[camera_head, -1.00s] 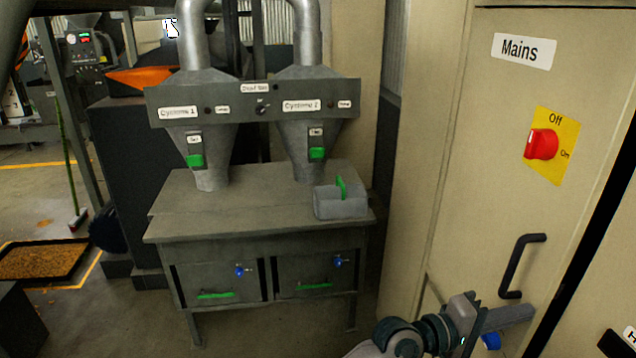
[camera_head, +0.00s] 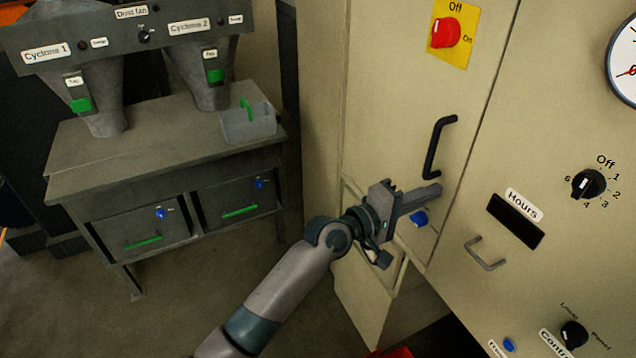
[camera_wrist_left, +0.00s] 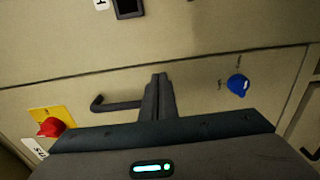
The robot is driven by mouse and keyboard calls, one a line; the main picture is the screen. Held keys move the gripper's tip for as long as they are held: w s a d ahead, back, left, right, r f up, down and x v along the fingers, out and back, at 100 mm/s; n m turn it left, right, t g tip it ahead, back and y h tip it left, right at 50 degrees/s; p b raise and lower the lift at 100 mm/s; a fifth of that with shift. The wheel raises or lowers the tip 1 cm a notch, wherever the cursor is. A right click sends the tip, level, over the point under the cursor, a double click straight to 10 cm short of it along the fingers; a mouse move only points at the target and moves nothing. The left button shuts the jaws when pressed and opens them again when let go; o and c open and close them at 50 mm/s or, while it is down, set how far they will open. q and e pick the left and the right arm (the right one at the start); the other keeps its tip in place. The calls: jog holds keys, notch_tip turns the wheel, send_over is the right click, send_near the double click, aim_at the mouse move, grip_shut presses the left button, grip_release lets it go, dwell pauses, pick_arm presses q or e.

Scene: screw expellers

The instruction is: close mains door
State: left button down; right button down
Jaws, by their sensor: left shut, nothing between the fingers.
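The mains door (camera_head: 402,110) is a tall cream cabinet panel with a black bar handle (camera_head: 437,148) and a red switch (camera_head: 445,32) on a yellow plate. Its right edge shows only a thin dark seam against the neighbouring panel. My left gripper (camera_head: 432,191) is shut and empty, at the door's face just below the handle and above a blue lock (camera_head: 419,219). In the left wrist view, the shut fingers (camera_wrist_left: 160,80) lie between the handle (camera_wrist_left: 115,104) and the lock (camera_wrist_left: 238,85). I cannot tell whether they touch the door. My right gripper is out of view.
The panel right of the door carries a rotary knob (camera_head: 588,184), an hours display (camera_head: 515,221) and a small grey handle (camera_head: 485,254). A grey cyclone bench (camera_head: 150,145) stands at left. Floor is clear between the bench and my left arm.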

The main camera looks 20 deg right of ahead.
pick_arm(q)
jog(key=b+v, duration=0.4)
jog(key=v, duration=1.3)
jog(key=shift+a+b, duration=0.15)
jog(key=shift+b, duration=0.15)
